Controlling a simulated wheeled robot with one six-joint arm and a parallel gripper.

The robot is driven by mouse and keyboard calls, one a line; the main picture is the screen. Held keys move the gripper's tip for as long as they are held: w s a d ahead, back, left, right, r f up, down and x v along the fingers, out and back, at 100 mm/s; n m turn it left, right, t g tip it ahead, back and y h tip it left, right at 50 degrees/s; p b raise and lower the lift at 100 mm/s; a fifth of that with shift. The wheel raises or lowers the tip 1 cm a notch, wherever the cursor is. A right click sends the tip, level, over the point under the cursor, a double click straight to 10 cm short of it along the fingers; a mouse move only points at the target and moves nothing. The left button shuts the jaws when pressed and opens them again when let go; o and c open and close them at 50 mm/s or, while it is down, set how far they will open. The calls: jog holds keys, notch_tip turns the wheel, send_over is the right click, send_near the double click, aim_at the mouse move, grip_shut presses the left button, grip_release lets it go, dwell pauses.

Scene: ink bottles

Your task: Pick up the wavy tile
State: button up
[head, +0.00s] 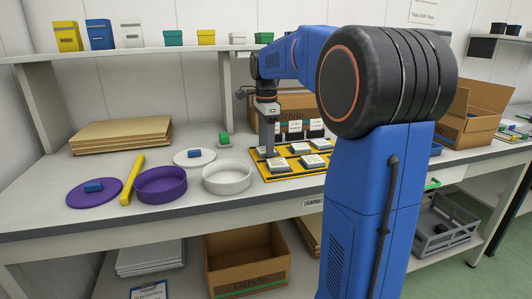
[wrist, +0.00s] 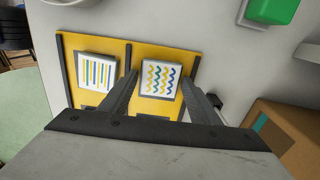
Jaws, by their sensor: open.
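The wavy tile (wrist: 161,78) is white with blue and yellow wavy lines. It lies on a yellow tray (wrist: 110,46) with dark dividers, in a corner compartment. My gripper (wrist: 160,76) is open, with its two fingers on either side of the wavy tile in the wrist view; I cannot tell whether they touch it. A white tile with straight stripes (wrist: 97,71) lies in the neighbouring compartment. In the head view my gripper (head: 269,152) points down at the left part of the yellow tray (head: 262,172), and the tile patterns are too small to read.
A white round dish (head: 227,177) and a purple one (head: 160,184) stand left of the tray. A green block (head: 224,139) is behind them. A cardboard box (head: 283,103) stands behind the tray. The front strip of the table is clear.

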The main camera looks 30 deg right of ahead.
jog(key=c, duration=0.9)
jog(key=shift+r, duration=0.1)
